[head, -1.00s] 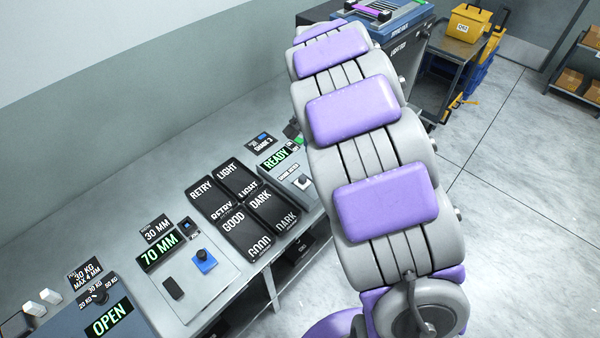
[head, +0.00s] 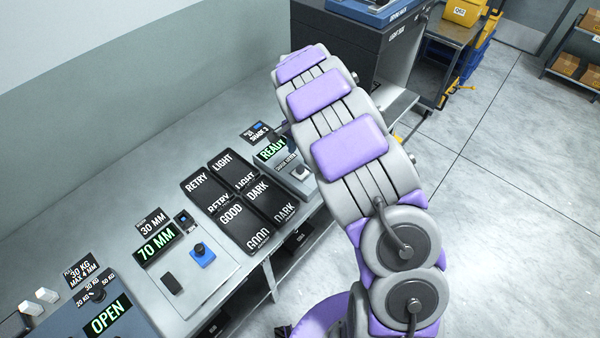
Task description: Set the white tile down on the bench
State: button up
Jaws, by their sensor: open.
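I cannot make out the white tile in the head view; it may be hidden behind my arm or out of frame. The bench (head: 105,243) is a long grey worktop running along the wall, from lower left toward the upper middle. My purple and grey arm rises over its right side and hides part of it. My gripper does not show, so its place relative to the tile and bench cannot be seen.
Black bins marked RETRY (head: 203,186), LIGHT (head: 229,169), GOOD (head: 239,224) and DARK (head: 265,197) sit on the bench. A READY panel (head: 271,149), a 70 MM panel (head: 157,246) and an OPEN panel (head: 106,316) stand along it. Bare worktop lies along the wall.

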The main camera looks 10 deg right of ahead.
aim_at(299, 168)
notch_tip(299, 168, down, 8)
jog(key=shift+w+a+f+b, duration=0.15)
jog(key=shift+b, duration=0.55)
grip_shut()
